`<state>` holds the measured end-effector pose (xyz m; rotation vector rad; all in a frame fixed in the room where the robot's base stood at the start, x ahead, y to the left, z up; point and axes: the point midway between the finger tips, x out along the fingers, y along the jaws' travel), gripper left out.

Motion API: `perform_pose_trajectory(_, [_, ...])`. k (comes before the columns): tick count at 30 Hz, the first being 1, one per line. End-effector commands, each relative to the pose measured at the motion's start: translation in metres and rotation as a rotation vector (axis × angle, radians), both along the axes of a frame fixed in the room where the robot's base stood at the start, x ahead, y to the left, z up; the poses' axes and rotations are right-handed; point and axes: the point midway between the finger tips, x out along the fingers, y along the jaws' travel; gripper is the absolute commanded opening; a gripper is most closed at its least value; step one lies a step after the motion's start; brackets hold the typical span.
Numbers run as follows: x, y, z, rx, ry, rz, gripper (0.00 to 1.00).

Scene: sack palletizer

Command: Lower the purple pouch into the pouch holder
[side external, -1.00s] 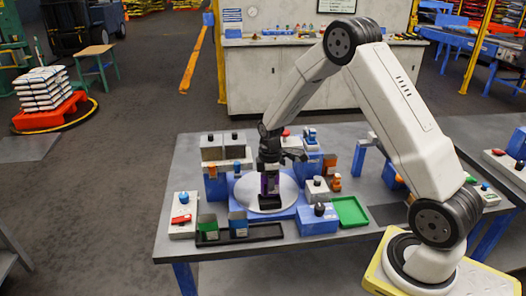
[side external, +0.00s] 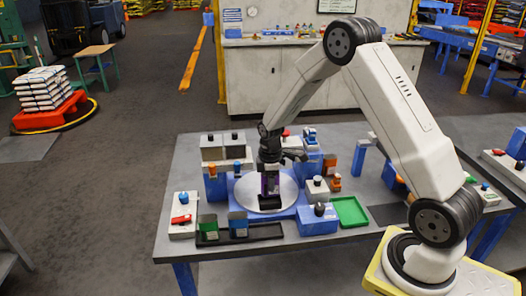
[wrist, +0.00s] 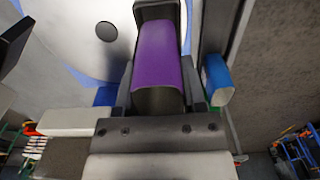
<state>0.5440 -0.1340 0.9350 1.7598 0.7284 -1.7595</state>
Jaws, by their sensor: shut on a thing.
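The purple pouch (side external: 269,184) stands upright below my gripper (side external: 270,172) in the side view. In the wrist view the purple pouch (wrist: 160,55) lies between the two dark fingers of my gripper (wrist: 157,92), which is shut on it. The black pouch holder (side external: 270,202) stands on the round pale plate (side external: 289,193), directly under the pouch. In the wrist view the dark holder (wrist: 156,11) surrounds the pouch's far end. The pouch's lower end is hidden, so I cannot tell how deep it sits.
A black tray (side external: 265,231) at the front holds a green pouch (side external: 207,228) and a blue pouch (side external: 238,225).

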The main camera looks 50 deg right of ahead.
Motion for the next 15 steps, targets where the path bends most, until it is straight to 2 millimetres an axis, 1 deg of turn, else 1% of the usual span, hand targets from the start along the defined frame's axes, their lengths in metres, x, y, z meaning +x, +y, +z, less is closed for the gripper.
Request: perform_pose_trajectory(15, [0.0003,-0.0001,-0.0105,-0.001,-0.001,0.0,0.0])
